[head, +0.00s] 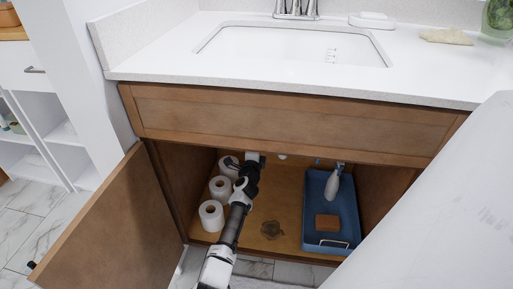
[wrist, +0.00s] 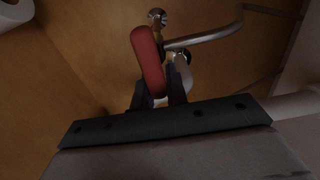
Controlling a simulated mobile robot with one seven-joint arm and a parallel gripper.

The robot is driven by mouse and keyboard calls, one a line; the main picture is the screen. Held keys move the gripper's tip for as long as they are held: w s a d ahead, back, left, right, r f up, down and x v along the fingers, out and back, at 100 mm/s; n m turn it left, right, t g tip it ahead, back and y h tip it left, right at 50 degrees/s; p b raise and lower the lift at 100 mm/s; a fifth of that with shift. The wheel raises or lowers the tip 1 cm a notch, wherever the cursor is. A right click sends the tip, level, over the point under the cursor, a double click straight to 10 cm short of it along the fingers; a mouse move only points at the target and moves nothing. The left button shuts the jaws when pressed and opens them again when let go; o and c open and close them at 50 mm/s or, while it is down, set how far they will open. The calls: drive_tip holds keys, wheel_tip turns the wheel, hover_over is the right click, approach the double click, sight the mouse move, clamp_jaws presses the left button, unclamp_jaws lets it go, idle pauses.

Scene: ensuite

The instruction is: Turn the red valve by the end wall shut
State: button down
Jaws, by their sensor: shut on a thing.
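The red valve handle (wrist: 147,60) shows in the wrist view, near a metal fitting and pipe inside the cabinet. My gripper (wrist: 160,92) is at the handle with its two dark fingers close together, shut on its lower end. In the head view my arm reaches into the open cabinet under the sink, and my gripper (head: 254,157) is at the back, mostly hidden under the cabinet's top edge. The red valve cannot be made out in the head view.
Several toilet paper rolls (head: 211,215) stand left of my arm. A blue tray (head: 310,222) with a spray bottle (head: 332,184) and a brown block (head: 327,222) is on the right. A metal pipe (wrist: 205,37) runs beside the valve. The cabinet door (head: 112,230) stands open at left.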

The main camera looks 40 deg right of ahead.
idle(0.3)
drive_tip(key=c, duration=1.4)
unclamp_jaws()
